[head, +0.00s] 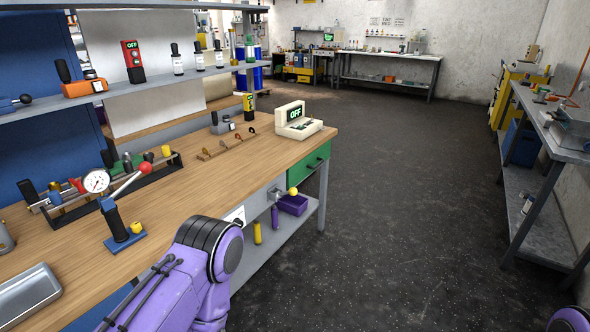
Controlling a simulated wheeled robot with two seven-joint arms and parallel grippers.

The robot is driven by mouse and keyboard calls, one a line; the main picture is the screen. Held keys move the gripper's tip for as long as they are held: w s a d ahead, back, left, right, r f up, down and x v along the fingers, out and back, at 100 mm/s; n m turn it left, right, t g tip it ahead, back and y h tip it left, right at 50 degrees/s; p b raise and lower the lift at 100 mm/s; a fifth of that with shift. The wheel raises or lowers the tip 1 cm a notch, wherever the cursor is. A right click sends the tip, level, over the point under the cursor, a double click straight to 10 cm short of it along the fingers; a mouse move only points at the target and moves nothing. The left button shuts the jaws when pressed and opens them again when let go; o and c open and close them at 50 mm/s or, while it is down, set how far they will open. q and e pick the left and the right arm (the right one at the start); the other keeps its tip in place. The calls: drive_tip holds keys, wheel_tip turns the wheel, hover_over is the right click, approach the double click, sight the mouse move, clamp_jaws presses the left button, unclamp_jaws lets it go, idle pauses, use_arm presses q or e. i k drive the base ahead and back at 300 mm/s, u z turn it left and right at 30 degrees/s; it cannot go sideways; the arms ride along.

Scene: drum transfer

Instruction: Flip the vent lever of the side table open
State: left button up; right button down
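On the front edge of the wooden side table (215,187) at left is a small grey lever fitting with a yellow knob (292,191). I cannot tell for sure if this is the vent lever. Another lever with a red ball handle (131,184) slants up to the right near a pressure gauge (96,181) on the tabletop. My purple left arm shows at the bottom left, in front of the table edge. A piece of my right arm shows at the bottom right. Both grippers are out of view.
A purple bin (293,204) sits on the lower shelf. Grey benches (548,123) stand along the right wall. The dark floor between is clear.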

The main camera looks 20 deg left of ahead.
sight(293, 191)
drive_tip(key=u, duration=0.6)
drive_tip(key=i, duration=1.45)
drive_tip(key=u, duration=0.7)
